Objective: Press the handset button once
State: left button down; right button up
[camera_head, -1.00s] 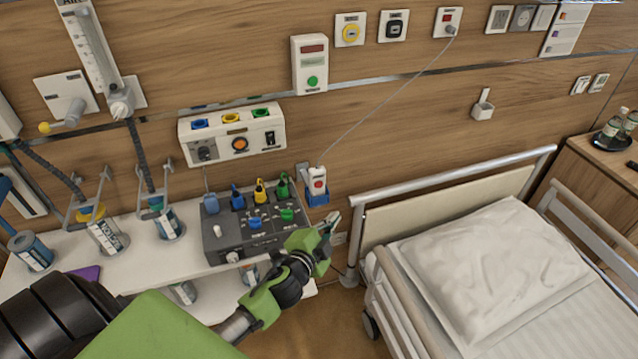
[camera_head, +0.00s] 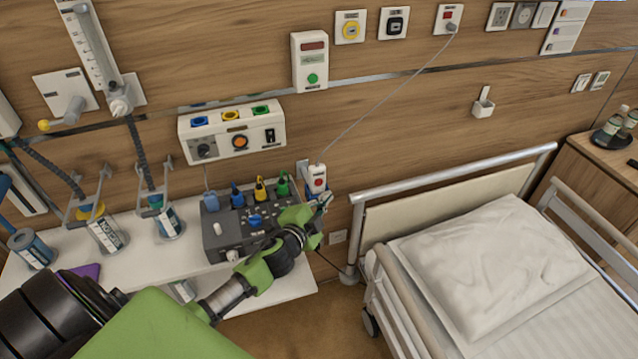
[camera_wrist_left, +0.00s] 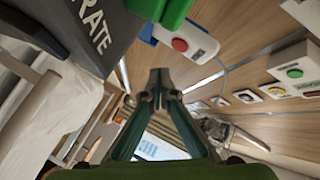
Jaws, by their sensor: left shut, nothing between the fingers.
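The handset (camera_head: 316,178) is white with a red button (camera_head: 319,182) and sits in a blue holder against the wall, with a cord running up to a wall socket. In the left wrist view the handset (camera_wrist_left: 193,32) and its red button (camera_wrist_left: 180,45) show at the top, right of centre. My left gripper (camera_head: 323,203) is shut and empty, just below the handset in the head view. In the left wrist view its fingertips (camera_wrist_left: 159,78) meet below and left of the button, apart from it in the picture. My right gripper is not in view.
A grey device (camera_head: 228,238) with coloured connectors stands on the white shelf (camera_head: 290,288), close by my left gripper. The bed (camera_head: 372,220) with a pillow is on the right. A wall box (camera_head: 311,62) with a green button hangs above.

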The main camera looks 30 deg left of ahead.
aim_at(325, 182)
pick_arm(q)
jog(key=shift+w+a, duration=0.9)
jog(key=shift+a, duration=0.15)
dwell(0.8)
jog(key=shift+w+a, duration=0.25)
jog(key=shift+a, duration=0.05)
jog(key=shift+w+a, duration=0.3)
jog(key=shift+a, duration=0.05)
dwell(0.8)
jog(key=shift+s+d, duration=0.6)
jog(key=shift+d, duration=0.05)
jog(key=shift+s+d+p, duration=0.35)
jog(key=shift+s+d, duration=1.25)
jog(key=shift+d, duration=0.3)
